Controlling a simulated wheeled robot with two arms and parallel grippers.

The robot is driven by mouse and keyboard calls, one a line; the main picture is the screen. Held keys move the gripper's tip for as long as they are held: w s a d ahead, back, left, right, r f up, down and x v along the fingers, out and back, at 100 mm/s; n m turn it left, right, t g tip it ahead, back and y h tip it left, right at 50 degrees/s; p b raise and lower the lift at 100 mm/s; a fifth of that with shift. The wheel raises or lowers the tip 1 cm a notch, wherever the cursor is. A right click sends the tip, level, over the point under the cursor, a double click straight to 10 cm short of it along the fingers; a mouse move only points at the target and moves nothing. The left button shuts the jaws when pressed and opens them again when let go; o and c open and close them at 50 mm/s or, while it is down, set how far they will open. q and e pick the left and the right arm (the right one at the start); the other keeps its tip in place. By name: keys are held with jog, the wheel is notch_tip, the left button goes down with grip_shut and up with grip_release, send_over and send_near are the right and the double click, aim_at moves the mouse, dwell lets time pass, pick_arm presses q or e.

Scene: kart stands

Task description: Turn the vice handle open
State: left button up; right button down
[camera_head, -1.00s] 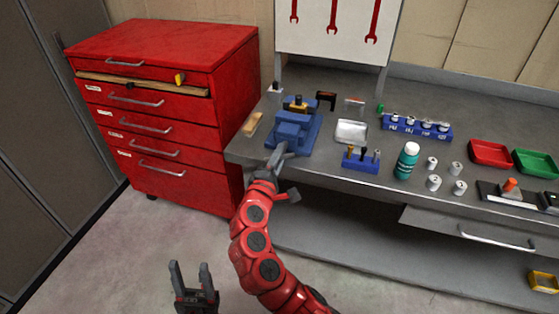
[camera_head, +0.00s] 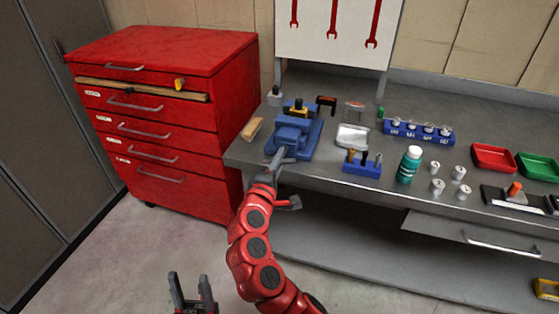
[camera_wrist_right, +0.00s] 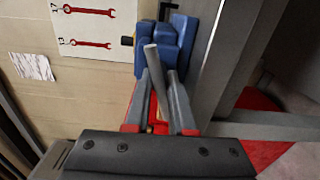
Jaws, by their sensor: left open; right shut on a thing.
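The blue vice (camera_head: 296,133) stands at the left front corner of the grey workbench. It also shows in the right wrist view (camera_wrist_right: 170,48). Its grey bar handle (camera_wrist_right: 156,78) stands out toward me, tilted in the right wrist view. My right gripper (camera_head: 278,158) is at the vice's front, shut on the handle, with its fingers (camera_wrist_right: 161,90) on both sides of the bar. In the head view the gripper mostly hides the handle. My left gripper (camera_head: 191,284) is open and empty, low in front of the red cabinet, away from the bench.
The red drawer cabinet (camera_head: 170,110) stands left of the bench, its top drawer partly open. A wooden block (camera_head: 252,129) lies left of the vice. A metal tray (camera_head: 352,137), a blue tool holder (camera_head: 362,165) and a green bottle (camera_head: 409,165) stand to the right.

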jog(key=shift+m+b, duration=0.3)
jog(key=shift+b, duration=0.05)
dwell(0.8)
jog(key=c, duration=0.8)
grip_release()
jog(key=shift+o, duration=0.2)
